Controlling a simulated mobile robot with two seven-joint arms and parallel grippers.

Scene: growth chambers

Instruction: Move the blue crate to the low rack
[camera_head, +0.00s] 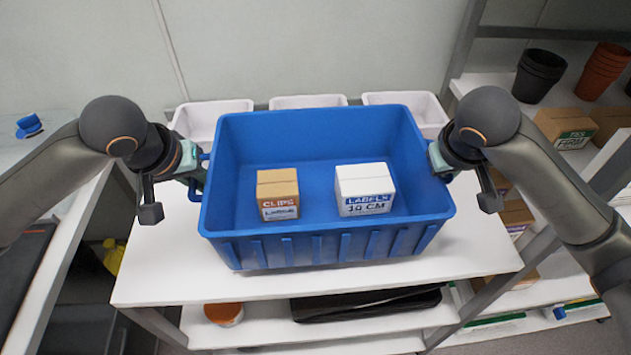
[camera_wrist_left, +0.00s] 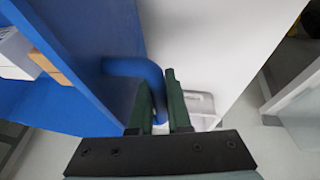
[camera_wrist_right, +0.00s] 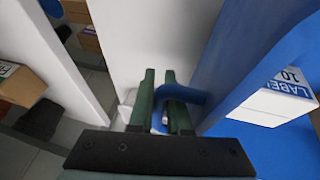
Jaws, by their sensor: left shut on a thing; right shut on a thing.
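The blue crate (camera_head: 325,245) is at the centre of the head view, over the white top shelf of a rack. It holds a brown CLIPS box (camera_head: 278,192) and a white LABELS box (camera_head: 364,187). My left gripper (camera_head: 198,168) is shut on the crate's left handle, which shows as a blue bar in the left wrist view (camera_wrist_left: 138,70). My right gripper (camera_head: 438,160) is shut on the right handle, which shows in the right wrist view (camera_wrist_right: 182,94). The crate looks level. I cannot tell whether its base touches the shelf.
White bins (camera_head: 308,102) stand behind the crate. The white shelf top (camera_head: 160,265) is bare in front and at the sides. A black tray (camera_head: 365,302) and an orange-lidded tub (camera_head: 223,313) are on the shelf below. Another rack at right holds black pots (camera_head: 539,75) and cartons (camera_head: 565,127).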

